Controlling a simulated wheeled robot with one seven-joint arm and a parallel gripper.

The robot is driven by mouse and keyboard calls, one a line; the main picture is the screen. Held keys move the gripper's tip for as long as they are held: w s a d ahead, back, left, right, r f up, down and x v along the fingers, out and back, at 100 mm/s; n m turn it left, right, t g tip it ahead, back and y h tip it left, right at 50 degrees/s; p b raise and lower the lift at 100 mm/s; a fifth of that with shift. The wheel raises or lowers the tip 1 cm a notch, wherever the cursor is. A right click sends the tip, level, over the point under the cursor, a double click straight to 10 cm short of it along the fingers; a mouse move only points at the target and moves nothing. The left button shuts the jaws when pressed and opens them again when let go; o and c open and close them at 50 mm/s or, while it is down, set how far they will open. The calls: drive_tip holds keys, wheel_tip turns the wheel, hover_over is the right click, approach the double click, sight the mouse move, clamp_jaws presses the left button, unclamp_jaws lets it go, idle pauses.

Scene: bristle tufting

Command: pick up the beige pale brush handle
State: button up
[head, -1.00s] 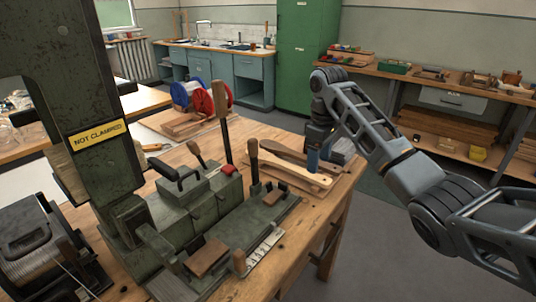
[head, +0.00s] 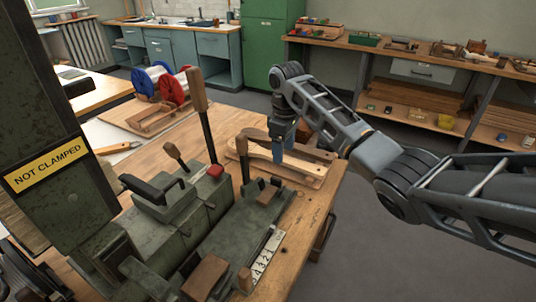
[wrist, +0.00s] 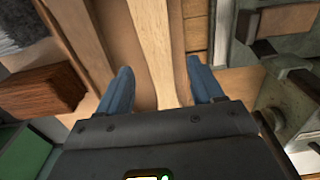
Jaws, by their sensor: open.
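The beige pale brush handle (head: 302,168) lies flat on a wooden board on the workbench, beside a darker brown handle (head: 254,134). In the wrist view the pale handle (wrist: 153,45) runs lengthwise up the middle, between my two blue fingers. My gripper (head: 278,155) points down over the handle's middle part, and it also shows in the wrist view (wrist: 162,90). It is open, with a gap between each finger and the handle. My fingers hide part of the handle in the head view. Whether the fingertips reach below its top cannot be told.
A green fixture (head: 235,225) with upright wooden-gripped levers stands left of the handles. In the wrist view a reddish-brown wooden block (wrist: 40,95) lies left of my fingers, with metal fixture parts at right. The bench's right edge (head: 338,190) is close to the board.

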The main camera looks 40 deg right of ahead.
drive_tip(key=shift+f, duration=1.1)
drive_tip(key=c, duration=1.2)
